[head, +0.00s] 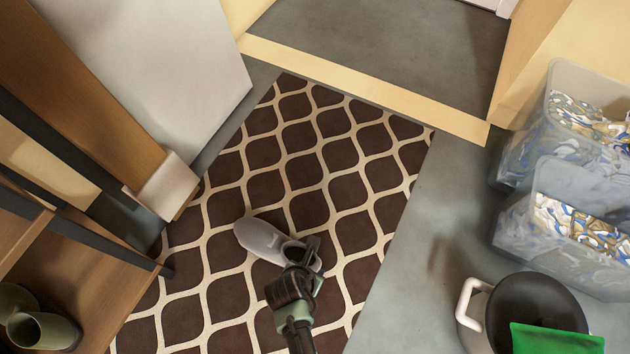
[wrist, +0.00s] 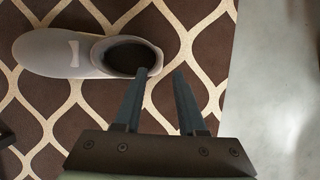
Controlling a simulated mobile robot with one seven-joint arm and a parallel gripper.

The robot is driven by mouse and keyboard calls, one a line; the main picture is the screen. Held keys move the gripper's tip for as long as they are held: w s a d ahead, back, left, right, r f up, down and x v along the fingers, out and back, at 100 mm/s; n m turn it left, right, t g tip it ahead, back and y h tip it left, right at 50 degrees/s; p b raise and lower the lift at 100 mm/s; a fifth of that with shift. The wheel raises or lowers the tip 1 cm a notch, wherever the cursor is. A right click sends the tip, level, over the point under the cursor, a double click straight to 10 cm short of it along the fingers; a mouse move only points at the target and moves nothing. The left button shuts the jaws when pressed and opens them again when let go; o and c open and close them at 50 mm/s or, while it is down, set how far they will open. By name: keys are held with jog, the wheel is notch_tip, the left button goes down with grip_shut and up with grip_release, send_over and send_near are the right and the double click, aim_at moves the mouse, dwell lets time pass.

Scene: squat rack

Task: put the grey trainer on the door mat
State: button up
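The grey trainer (head: 262,241) appears to lie upright on the brown and cream patterned door mat (head: 345,155), with its toe to the left. In the wrist view the trainer (wrist: 60,55) shows its dark opening near the fingers. My gripper (head: 303,262) is over the heel end of the trainer. In the wrist view the fingers of my gripper (wrist: 163,72) are apart, with mat visible between them. The left fingertip overlaps the rim of the opening and the right one is just beyond the heel. I cannot tell whether either finger touches the shoe.
A wooden shelf (head: 75,275) with green boots (head: 42,330) stands at left. Clear plastic bins (head: 520,240) stand at right.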

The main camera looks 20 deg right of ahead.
jog(key=shift+p+v, duration=0.85)
jog(key=shift+v, duration=0.9)
jog(key=w+d+r+m+t, duration=0.2)
jog(key=w+r+m+t, duration=0.45)
jog(key=w+r, duration=1.3)
jog(key=w+a+r+m+t, duration=0.1)
jog(key=w+r+m+t, duration=0.25)
jog(key=r, duration=0.85)
jog(key=w+a+r+m+t, duration=0.2)
jog(key=w+r+m+t, duration=0.15)
jog(key=r, duration=0.95)
notch_tip(320, 180, up, 16)
jog(key=s+a+m+t+y, duration=0.1)
jog(key=s+a+m+t, duration=0.1)
jog(key=m+t, duration=0.15)
jog(key=s+a+r+m+t+y, duration=0.1)
jog(key=s+r+m+t, duration=0.2)
jog(key=s+r, duration=0.4)
jog(key=s+a+r+m+t+y, duration=0.1)
jog(key=s+r+m+t, duration=0.3)
jog(key=r, duration=1.2)
jog(key=s+a+m, duration=0.1)
jog(key=s, duration=0.3)
jog(key=shift+s+a+m+t+y, duration=0.2)
jog(key=shift+a+m+t+y, duration=0.1)
